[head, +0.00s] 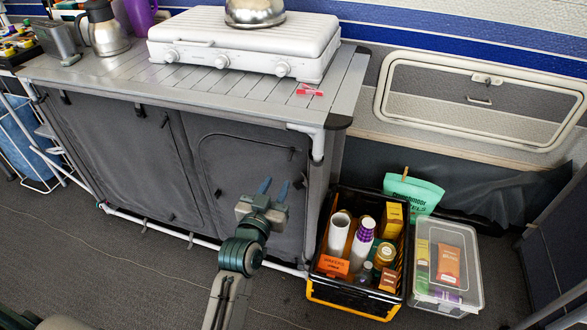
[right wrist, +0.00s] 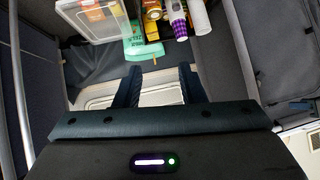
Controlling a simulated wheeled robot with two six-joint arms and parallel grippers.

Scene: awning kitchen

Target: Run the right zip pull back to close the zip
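The grey fabric cabinet front (head: 120,150) stands under the slatted worktop. Its right panel (head: 232,170) is outlined by a dark arched zip line that rises on the left and runs across the top. A small dark tab (head: 217,193) hangs at the left of this arch. Another small dark piece shows just right of my gripper; I cannot tell whether it is the right zip pull. My left gripper (head: 274,184) is in front of this panel, its two blue fingers apart with nothing visible between them. My right gripper (right wrist: 159,75) shows in the right wrist view, fingers apart and empty.
A black and yellow crate (head: 345,297) of groceries stands right of the cabinet, with a clear lidded box (head: 470,265) and a green bag (head: 413,192) beside it. A white stove (head: 243,45) with a kettle (head: 254,12) sits on the worktop. Grey floor (head: 130,270) lies open in front.

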